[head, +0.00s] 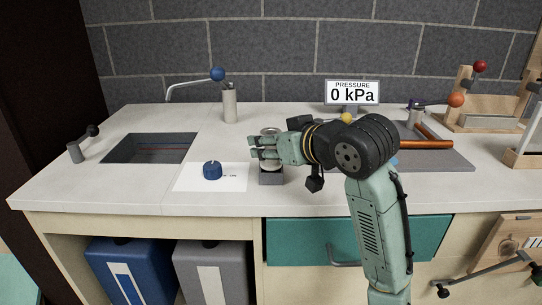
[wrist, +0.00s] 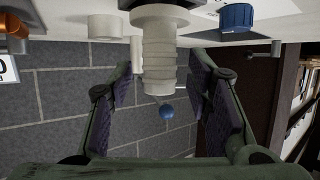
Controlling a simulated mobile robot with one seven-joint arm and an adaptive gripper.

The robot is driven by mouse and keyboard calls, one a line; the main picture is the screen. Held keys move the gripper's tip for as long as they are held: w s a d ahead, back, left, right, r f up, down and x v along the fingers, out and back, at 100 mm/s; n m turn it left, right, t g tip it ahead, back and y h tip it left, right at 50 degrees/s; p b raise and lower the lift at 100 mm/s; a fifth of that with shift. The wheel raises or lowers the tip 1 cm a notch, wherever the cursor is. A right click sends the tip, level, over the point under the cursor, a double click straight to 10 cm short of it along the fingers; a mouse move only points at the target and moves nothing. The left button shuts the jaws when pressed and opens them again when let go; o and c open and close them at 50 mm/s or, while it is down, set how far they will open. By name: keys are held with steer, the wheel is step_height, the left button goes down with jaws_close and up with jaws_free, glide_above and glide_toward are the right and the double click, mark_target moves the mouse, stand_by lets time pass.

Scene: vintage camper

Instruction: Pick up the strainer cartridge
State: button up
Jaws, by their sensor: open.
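What looks like the strainer cartridge, a pale grey ribbed cylinder (wrist: 160,48), shows in the wrist view between the two fingers of my open gripper (wrist: 163,75). There is a visible gap on both sides of it. In the head view its round top (head: 269,131) shows just above my gripper (head: 262,148), which reaches in from the right. The cartridge stands upright over a dark grey block (head: 271,178) on the counter. My fingers hide most of its middle in the head view.
A blue knob (head: 212,170) sits on a white sheet to the left. A recessed sink (head: 150,148) with a blue-ended tap (head: 217,75) lies farther left. A pressure sign (head: 352,93) stands behind my arm. A grey mat with orange pipe (head: 427,144) lies right.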

steer(key=shift+w+f, duration=0.1)
steer(key=shift+w, duration=0.05)
jaws_close()
stand_by(0.5)
